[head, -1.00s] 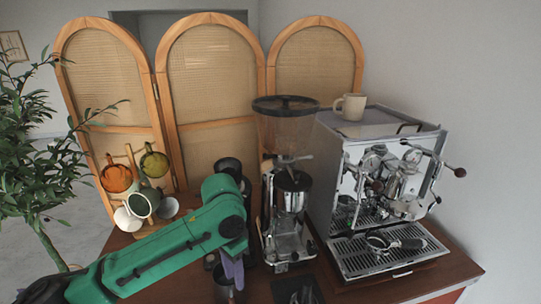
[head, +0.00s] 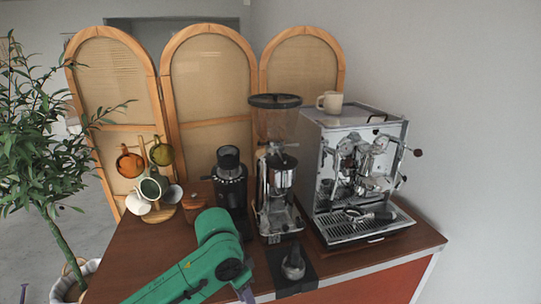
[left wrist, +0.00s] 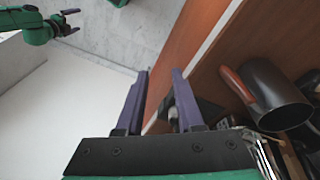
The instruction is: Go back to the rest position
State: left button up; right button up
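My left arm reaches in from the bottom in the head view, low over the front edge of the cart (head: 140,262). Its gripper (head: 247,294) is partly cut off by the lower frame edge. In the left wrist view, the two purple fingers of the left gripper (left wrist: 160,85) stand apart with nothing between them, beside the cart's wooden edge. A green arm with a small dark gripper (left wrist: 70,21), apparently my right one, shows at the upper left of that view. Its fingers look apart and empty. It is out of the head view.
The grinder (head: 279,190), espresso machine (head: 330,185), black grinder (head: 230,185) and mug tree (head: 158,214) stand on the cart. A tamper (head: 293,264) stands on a black mat. A dark pitcher (left wrist: 275,95) is close right of the left gripper. Pale floor (left wrist: 70,100) lies clear.

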pick_arm(q)
notch_tip(320, 180, down, 3)
jog(key=s+d+t+h, duration=0.1)
jog(key=s+d+h, duration=0.1)
jog(key=s, duration=0.1)
jog(key=s+a+f+n+t+y, duration=0.1)
jog(key=s+a+f+n, duration=0.25)
jog(key=a, duration=0.35)
jog(key=s+a+f+n+y, duration=0.2)
jog(key=s+a, duration=0.2)
jog(key=a, duration=0.2)
jog(key=s+a+f+n+t+y, duration=0.1)
jog(key=s+a+f+n, duration=0.2)
jog(key=a, duration=0.4)
notch_tip(320, 180, down, 22)
jog(key=s+m+g+b, duration=0.1)
jog(key=s, duration=0.1)
jog(key=s+a+f+g+b, duration=0.1)
jog(key=s+a+f, duration=0.1)
jog(key=s+f, duration=1.5)
jog(key=shift+s+a+f, duration=0.15)
jog(key=shift+s+a, duration=0.05)
jog(key=shift+s, duration=0.2)
pick_arm(e)
jog(key=shift+s+d+f, duration=0.1)
jog(key=shift+s+f, duration=0.15)
jog(key=shift+f, duration=0.25)
jog(key=shift+s+f, duration=0.25)
jog(key=shift+f, duration=0.25)
